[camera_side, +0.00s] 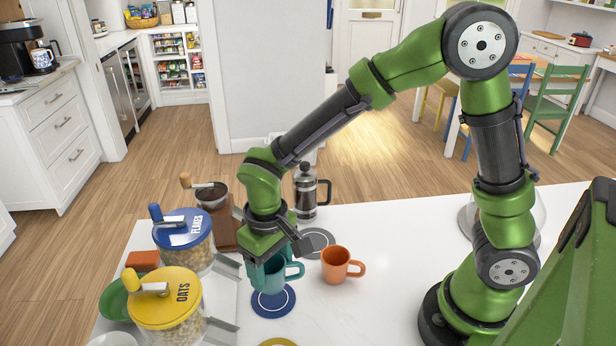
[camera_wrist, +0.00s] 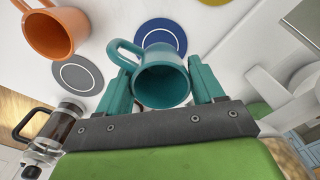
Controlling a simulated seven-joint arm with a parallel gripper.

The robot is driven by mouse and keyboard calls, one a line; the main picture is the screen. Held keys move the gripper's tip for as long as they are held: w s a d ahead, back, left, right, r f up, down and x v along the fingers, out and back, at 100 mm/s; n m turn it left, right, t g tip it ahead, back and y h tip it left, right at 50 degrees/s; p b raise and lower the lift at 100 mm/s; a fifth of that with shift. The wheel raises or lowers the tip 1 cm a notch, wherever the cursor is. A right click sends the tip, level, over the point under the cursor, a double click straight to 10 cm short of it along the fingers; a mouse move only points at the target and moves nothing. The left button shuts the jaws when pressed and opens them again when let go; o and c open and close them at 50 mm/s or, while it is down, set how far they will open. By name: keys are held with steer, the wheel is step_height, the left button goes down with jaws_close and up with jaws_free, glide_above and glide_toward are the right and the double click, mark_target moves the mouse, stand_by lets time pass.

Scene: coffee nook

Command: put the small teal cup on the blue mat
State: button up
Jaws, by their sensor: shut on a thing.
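The small teal cup (camera_side: 272,273) is held upright in my gripper (camera_side: 265,262), with its handle to the right in the side view. In the wrist view the teal cup (camera_wrist: 162,82) sits between the two teal fingers of my gripper (camera_wrist: 163,88), which are shut on it. The blue mat (camera_side: 273,303) lies on the white counter just below the cup. In the wrist view the blue mat (camera_wrist: 160,33) shows beyond the cup, partly hidden by it. I cannot tell the exact gap between cup and mat.
An orange cup (camera_side: 337,265) stands close on the right, by a grey mat (camera_side: 318,238). A French press (camera_side: 306,192) and a coffee grinder (camera_side: 214,205) are behind. The flakes jar (camera_side: 186,240) and oats jar (camera_side: 168,305) are on the left. A yellow mat (camera_side: 277,343) is in front.

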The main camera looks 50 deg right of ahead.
mark_target(273, 280)
steer(key=shift+f, duration=2)
steer(key=shift+f, duration=0.15)
steer(key=o, duration=1.1)
steer(key=shift+o, duration=0.2)
step_height(273, 280, up, 12)
steer(key=s+d+r+m+t+y, duration=0.1)
steer(key=s+d+r+m+t, duration=0.1)
steer(key=d, duration=0.4)
steer(key=s+d+r+m+t+y, duration=0.1)
steer(key=s+d+r+m+t, duration=0.1)
steer(key=s+d+r+t, duration=0.3)
steer(key=shift+s+d+r, duration=0.95)
steer(key=shift+s, duration=0.1)
